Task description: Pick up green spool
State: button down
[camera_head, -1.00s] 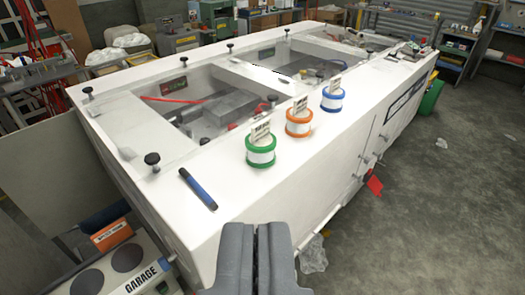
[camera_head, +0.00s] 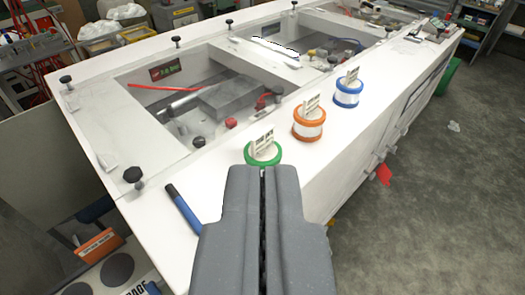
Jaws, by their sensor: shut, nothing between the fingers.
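The green spool (camera_head: 251,158) stands on the white top of the machine, with a small white label card upright on it. Only its upper rim and card show; its lower part is hidden behind my gripper (camera_head: 263,170). My gripper is shut and empty, its fingers pointing forward at the spool. In the picture the fingertips overlap the spool's lower part; whether they touch it I cannot tell.
An orange spool (camera_head: 308,134) and a blue spool (camera_head: 347,100) stand farther back to the right. A blue marker pen (camera_head: 183,210) lies left of my gripper. Black knobs (camera_head: 132,175) stick up around the recessed windows on the left. A red tag (camera_head: 383,173) hangs at the right side.

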aim_at(261, 151)
jog(key=z, duration=1.2)
jog(key=k, duration=0.85)
jog(key=u, duration=1)
jog(key=i, duration=1)
jog(key=z, duration=0.1)
